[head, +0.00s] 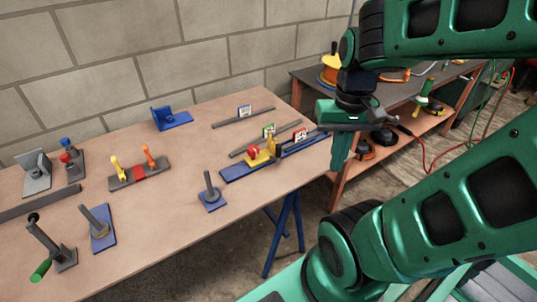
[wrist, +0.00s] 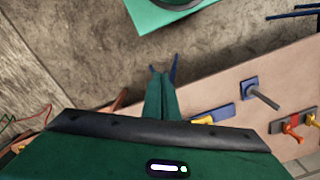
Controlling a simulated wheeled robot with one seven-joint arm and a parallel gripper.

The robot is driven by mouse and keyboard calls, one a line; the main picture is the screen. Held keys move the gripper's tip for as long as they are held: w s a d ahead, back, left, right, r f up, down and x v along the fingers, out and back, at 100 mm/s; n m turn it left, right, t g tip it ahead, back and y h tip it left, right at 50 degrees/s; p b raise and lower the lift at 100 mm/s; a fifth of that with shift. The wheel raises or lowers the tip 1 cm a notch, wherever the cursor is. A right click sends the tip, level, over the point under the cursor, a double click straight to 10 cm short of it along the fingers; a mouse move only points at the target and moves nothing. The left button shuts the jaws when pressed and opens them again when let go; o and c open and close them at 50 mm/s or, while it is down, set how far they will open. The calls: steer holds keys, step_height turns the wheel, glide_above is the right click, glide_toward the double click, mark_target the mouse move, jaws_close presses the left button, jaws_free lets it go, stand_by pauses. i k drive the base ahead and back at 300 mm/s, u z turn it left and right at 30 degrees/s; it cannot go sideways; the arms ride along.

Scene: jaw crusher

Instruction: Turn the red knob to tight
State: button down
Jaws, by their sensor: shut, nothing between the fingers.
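A red knob (head: 253,151) sits on the near end of a yellow block (head: 263,157), which rides on a long blue rail (head: 240,171) near the table's right end. My gripper (head: 337,168) points down at the right end of the table, to the right of the knob and apart from it. Its fingers (wrist: 161,72) are together and empty in the wrist view. There, part of the blue rail (wrist: 222,112) shows just right of the fingers, and the red knob cannot be made out.
Small label cards (head: 268,131) stand on grey strips behind the rail. A blue base with a post (head: 210,192) is left of the rail's near end. A grey block with yellow and orange levers (head: 140,172) lies further left. A cluttered workbench (head: 310,75) stands behind my gripper.

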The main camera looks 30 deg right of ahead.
mark_target(253, 150)
steer(key=k, duration=1.25)
steer(key=u, duration=0.35)
steer(key=i, duration=1.6)
steer(key=z, duration=0.4)
